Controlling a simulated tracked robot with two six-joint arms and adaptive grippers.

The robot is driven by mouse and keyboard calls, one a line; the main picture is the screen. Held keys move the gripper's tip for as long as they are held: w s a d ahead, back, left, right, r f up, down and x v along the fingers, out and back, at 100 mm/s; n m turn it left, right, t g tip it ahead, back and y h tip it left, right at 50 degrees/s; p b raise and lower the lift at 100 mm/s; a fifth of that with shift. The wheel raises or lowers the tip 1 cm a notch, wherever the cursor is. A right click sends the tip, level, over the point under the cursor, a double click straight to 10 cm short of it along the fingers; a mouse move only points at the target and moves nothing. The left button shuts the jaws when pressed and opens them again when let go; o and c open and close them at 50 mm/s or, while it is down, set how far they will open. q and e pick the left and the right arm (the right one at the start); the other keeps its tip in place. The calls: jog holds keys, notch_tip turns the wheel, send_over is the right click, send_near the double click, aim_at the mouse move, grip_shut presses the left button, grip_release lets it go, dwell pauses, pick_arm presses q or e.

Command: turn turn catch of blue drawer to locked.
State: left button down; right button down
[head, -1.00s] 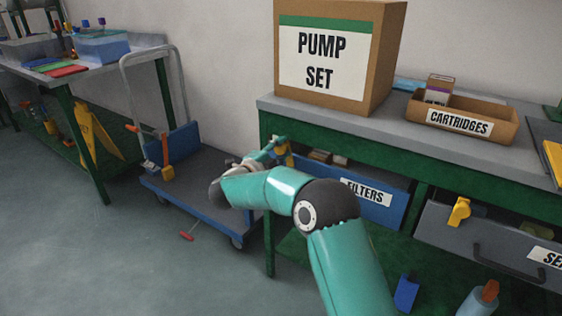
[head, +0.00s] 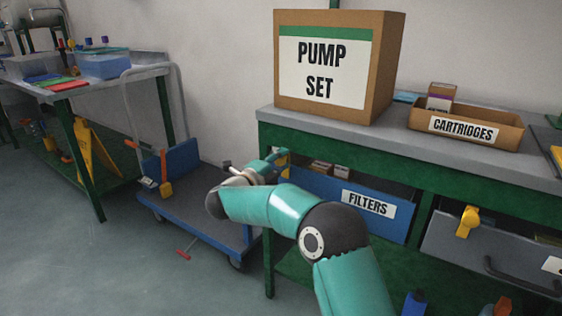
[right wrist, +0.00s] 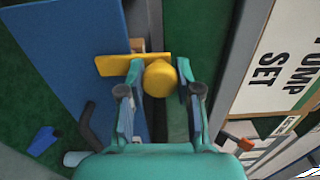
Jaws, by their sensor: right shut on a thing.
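The blue drawer (head: 325,190), labelled FILTERS, sits under the grey bench top; its front also shows in the right wrist view (right wrist: 75,60). The yellow turn catch (right wrist: 160,79) is at the drawer's end near the bench frame. In the right wrist view its flat arm points left, over the edge of the blue front. My right gripper (right wrist: 160,74) is shut on the catch's round knob, one finger on each side. In the head view my right gripper (head: 276,160) partly hides the catch. My left gripper is in neither view.
A grey drawer (head: 490,255) with its own yellow catch (head: 467,221) is to the right. A PUMP SET box (head: 335,65) and a CARTRIDGES tray (head: 500,137) stand on the bench (head: 400,140). A blue trolley (head: 205,215) stands left of the bench.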

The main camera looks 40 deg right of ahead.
jog(key=c, duration=0.8)
grip_release()
jog(key=shift+f, duration=0.1)
jog(key=v, duration=1.2)
jog(key=shift+d, duration=0.15)
